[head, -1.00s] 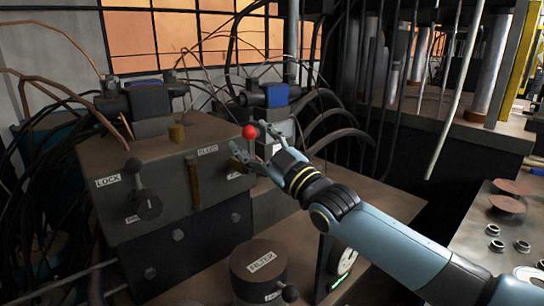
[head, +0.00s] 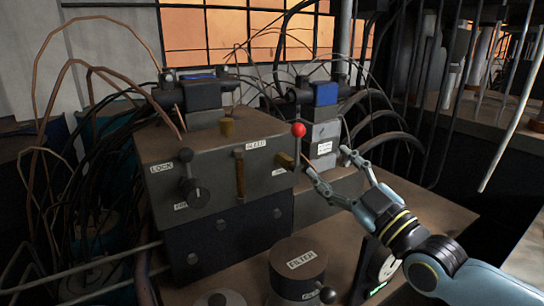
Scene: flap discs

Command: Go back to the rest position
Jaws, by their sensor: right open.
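My right gripper (head: 326,164) comes in from the right in the head view. Its two fingers are spread apart with nothing between them. It is just right of the grey valve block (head: 220,165), apart from the red ball knob (head: 298,130) that stands at the block's right edge. The block carries a LOCK knob (head: 195,192), a BLEED label (head: 256,144) and a brass-coloured lever (head: 240,175). My left gripper is not in view.
A round FILTER canister (head: 300,268) with a small ball handle stands in front, below the gripper. A dial gauge (head: 388,268) is beside my right arm. Cables (head: 75,100) crowd the left. Dark hoses (head: 385,140) hang behind the gripper.

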